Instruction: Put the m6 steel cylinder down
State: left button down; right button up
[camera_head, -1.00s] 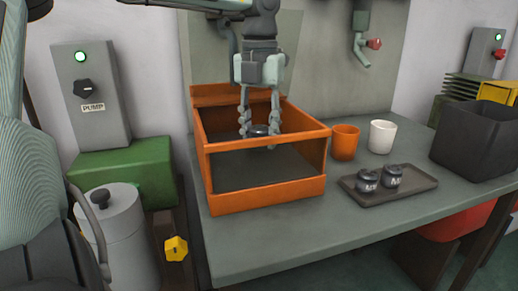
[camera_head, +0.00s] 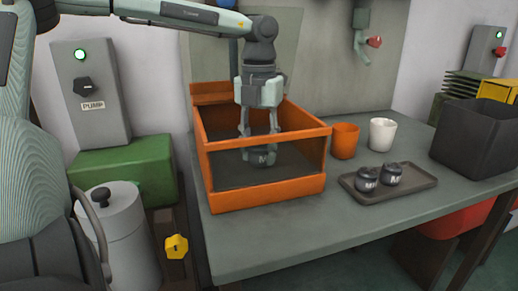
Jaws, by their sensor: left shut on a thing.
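The m6 steel cylinder (camera_head: 262,158) is a small dark grey piece with a pale letter on its front. It is inside the orange open-fronted bin (camera_head: 268,193) on the bench, at or just above the bin's floor; I cannot tell if it touches. My left gripper (camera_head: 260,148) points straight down into the bin with its fingers closed around the cylinder. The fingers hide part of the cylinder. My right gripper is not in view.
A dark tray (camera_head: 400,198) on the bench holds two similar cylinders (camera_head: 367,180). An orange cup (camera_head: 345,141) and a white cup (camera_head: 382,134) stand behind it. A black box (camera_head: 478,138) stands at right. The front bench surface is clear.

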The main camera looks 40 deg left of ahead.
pick_arm(q)
jog(key=c, duration=1)
grip_release()
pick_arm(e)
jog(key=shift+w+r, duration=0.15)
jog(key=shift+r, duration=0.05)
pick_arm(q)
jog(key=shift+r, duration=0.55)
notch_tip(320, 180, up, 11)
jog(key=shift+r, duration=0.15)
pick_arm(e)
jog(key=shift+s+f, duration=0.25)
